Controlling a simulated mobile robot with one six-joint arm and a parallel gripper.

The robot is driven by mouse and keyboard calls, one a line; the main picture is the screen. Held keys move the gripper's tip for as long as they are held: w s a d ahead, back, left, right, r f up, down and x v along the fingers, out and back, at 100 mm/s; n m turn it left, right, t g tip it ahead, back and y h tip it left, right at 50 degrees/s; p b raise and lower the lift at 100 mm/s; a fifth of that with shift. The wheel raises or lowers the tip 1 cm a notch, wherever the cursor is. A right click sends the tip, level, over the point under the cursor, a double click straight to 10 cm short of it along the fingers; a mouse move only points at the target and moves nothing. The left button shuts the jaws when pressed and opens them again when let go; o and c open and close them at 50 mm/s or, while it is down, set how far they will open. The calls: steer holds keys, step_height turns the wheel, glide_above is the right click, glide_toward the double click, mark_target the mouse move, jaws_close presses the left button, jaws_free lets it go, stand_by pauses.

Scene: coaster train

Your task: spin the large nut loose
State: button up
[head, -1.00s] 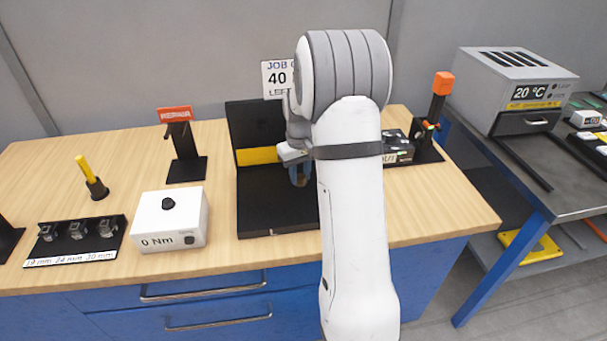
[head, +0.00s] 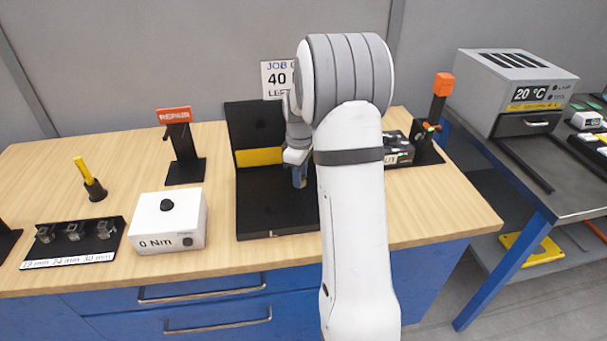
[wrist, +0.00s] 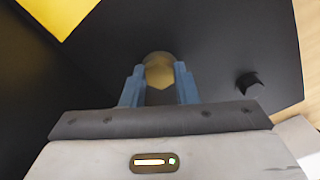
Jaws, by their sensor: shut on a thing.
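The large nut (wrist: 160,72) is a brass-coloured piece in the wrist view, between the two blue fingertips of my gripper (wrist: 160,88). My gripper is shut on it, with one finger on each side. In the head view my gripper (head: 299,178) points down over the black fixture (head: 262,215), and my own arm hides part of it. The nut cannot be made out in the head view. What lies under the nut is hidden in the wrist view.
A small dark peg (wrist: 249,84) stands on the black plate, right of the nut. A white torque box (head: 168,222), a socket tray (head: 72,243) and a repair stand (head: 184,150) are to the left. A yellow block (head: 258,156) crosses the fixture's back.

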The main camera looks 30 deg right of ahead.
steer(key=shift+s+f, duration=0.2)
stand_by(0.3)
steer(key=o, duration=1)
steer(key=shift+r, duration=0.1)
steer(key=shift+w+r, duration=0.1)
steer(key=shift+r, duration=0.15)
step_height(320, 180, up, 7)
steer(key=shift+r, duration=0.2)
